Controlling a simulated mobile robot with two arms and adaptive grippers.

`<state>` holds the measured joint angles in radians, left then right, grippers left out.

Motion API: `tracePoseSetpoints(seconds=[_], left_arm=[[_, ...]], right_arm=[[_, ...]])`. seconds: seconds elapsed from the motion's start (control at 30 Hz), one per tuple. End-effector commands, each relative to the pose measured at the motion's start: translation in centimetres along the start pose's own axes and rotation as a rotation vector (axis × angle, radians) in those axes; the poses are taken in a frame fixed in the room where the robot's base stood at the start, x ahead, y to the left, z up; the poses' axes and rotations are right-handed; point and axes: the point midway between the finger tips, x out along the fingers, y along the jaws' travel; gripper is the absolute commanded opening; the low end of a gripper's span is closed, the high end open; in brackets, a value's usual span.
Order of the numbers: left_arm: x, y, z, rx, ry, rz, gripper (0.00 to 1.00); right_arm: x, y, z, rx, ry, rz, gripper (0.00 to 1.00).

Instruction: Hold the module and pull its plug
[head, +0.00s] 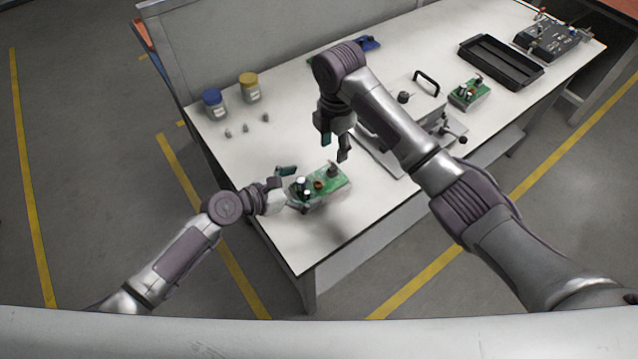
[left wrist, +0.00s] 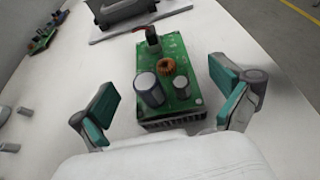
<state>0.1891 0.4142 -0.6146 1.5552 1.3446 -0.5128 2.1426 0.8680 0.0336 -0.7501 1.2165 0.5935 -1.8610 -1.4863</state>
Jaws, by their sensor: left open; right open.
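The module is a green circuit board (head: 334,184) near the table's front left corner. In the left wrist view the board (left wrist: 178,50) shows two capacitors, a copper coil and a finned base. Its dark plug (left wrist: 153,40) stands at the far end of the board; in the head view the plug (head: 333,170) is near the board's right end. My left gripper (head: 287,188) is open at the board's left end, its fingers (left wrist: 168,108) on either side of the capacitor end, apart from it. My right gripper (head: 335,142) is open above and behind the plug, pointing down, empty.
A second green board (head: 469,92) lies behind a metal fixture (head: 387,150). A black tray (head: 500,62) and a dark device (head: 552,40) stand at the far right. Blue-lidded (head: 213,103) and yellow-lidded (head: 249,87) jars and several small grey pieces are at the left. The table around the module is clear.

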Motion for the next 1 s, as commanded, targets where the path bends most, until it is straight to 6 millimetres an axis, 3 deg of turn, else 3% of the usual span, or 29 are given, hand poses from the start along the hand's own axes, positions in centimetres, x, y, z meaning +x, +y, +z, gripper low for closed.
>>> tracePoseSetpoints(seconds=[0.23,0.63,1.0], left_arm=[[3.2,0.0,0.0,0.001,0.001,0.0,1.0],[3.9,0.0,0.0,0.003,0.001,-0.001,1.0],[3.9,0.0,0.0,0.003,0.001,-0.001,0.4]], right_arm=[[0.0,0.0,0.0,0.001,0.0,0.0,0.48],[0.0,0.0,0.0,0.001,0.0,0.0,0.48],[0.0,0.0,0.0,0.001,0.0,0.0,0.48]])
